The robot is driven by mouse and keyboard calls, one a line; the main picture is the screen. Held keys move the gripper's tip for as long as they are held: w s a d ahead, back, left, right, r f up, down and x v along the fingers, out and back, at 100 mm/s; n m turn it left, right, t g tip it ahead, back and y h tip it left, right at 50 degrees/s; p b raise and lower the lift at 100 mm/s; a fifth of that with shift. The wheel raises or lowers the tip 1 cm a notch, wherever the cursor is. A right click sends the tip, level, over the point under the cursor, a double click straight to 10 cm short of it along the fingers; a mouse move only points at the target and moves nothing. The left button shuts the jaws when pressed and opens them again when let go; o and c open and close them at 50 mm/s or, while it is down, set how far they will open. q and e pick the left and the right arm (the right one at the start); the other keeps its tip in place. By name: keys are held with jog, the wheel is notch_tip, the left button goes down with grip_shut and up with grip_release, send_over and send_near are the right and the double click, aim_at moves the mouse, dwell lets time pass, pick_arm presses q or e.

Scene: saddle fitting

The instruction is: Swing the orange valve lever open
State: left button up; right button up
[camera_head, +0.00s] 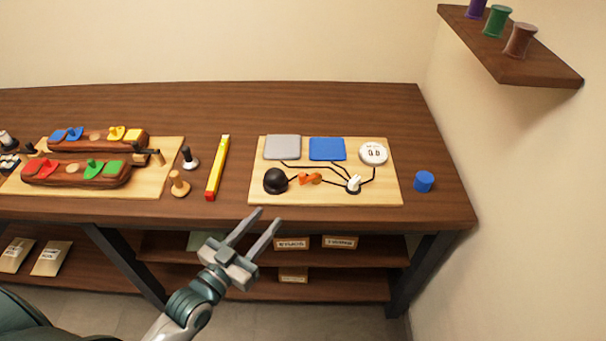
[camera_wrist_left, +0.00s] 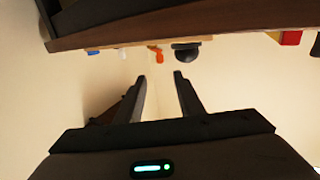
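The orange valve lever (camera_head: 310,180) sits on the light wooden board (camera_head: 330,199), between a black dome (camera_head: 276,181) and a white knob (camera_head: 354,184). In the left wrist view the orange lever (camera_wrist_left: 156,53) shows beyond the fingertips, next to the black dome (camera_wrist_left: 186,52). My left gripper (camera_head: 267,217) is open and empty. It is in front of the table's front edge, below and left of the lever, and apart from it. My right gripper is in neither view.
The board also carries a grey pad (camera_head: 282,147), a blue pad (camera_head: 327,149) and a round white gauge (camera_head: 373,153). A blue cylinder (camera_head: 424,181) stands to the right. A red and yellow bar (camera_head: 218,167) lies left. A wall shelf (camera_head: 510,45) holds spools.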

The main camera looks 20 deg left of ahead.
aim_at(300, 179)
pick_arm(q)
jog(key=shift+w, duration=0.1)
jog(key=p+x, duration=0.4)
jog(key=x, duration=1.2)
jog(key=shift+w+d, duration=0.2)
jog(key=shift+w, duration=0.4)
grip_shut()
